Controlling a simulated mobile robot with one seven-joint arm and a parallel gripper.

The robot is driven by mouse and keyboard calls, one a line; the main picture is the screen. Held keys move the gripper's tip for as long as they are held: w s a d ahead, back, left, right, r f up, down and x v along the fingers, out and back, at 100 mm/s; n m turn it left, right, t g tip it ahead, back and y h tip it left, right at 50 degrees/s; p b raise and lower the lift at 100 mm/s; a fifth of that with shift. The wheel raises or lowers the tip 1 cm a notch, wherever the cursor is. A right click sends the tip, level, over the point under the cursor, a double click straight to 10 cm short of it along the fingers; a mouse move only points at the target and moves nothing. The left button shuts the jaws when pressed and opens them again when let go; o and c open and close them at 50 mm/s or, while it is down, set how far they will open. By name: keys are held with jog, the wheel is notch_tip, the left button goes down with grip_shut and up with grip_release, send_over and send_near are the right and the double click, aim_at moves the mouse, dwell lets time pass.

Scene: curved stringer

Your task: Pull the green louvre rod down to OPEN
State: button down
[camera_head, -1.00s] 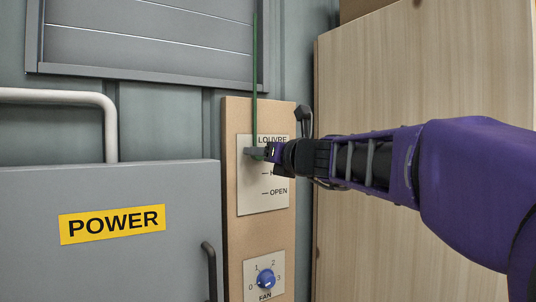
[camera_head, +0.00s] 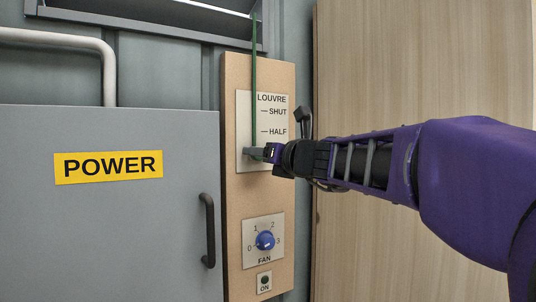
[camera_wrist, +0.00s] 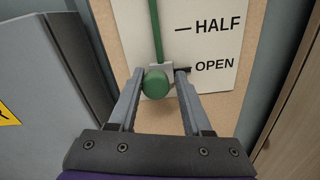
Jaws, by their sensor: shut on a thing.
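The green louvre rod (camera_head: 254,95) runs down from the louvre frame to my gripper (camera_head: 257,153). In the wrist view the rod (camera_wrist: 157,35) ends in a round green knob (camera_wrist: 156,84), and my gripper (camera_wrist: 160,76) is shut on it, one finger on each side. The louvre plate (camera_head: 246,115) shows SHUT and HALF in the head view, while OPEN is hidden behind my gripper. In the wrist view a dark pointer beside the knob is level with the OPEN mark (camera_wrist: 214,66). The louvre (camera_head: 200,12) shows a tilted slat with a gap.
A grey POWER cabinet (camera_head: 110,230) with a dark handle (camera_head: 208,230) stands left of the wooden panel (camera_head: 233,200). The blue FAN knob (camera_head: 265,240) and an ON switch (camera_head: 264,282) sit below the plate. A wooden wall (camera_head: 400,70) rises on the right.

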jog(key=shift+s+a+f, duration=0.15)
jog(key=shift+a+f, duration=0.15)
jog(key=shift+a, duration=0.2)
jog(key=c, duration=0.5)
grip_release()
jog(key=shift+s, duration=0.1)
jog(key=shift+d+r, duration=0.15)
jog(key=shift+d, duration=0.1)
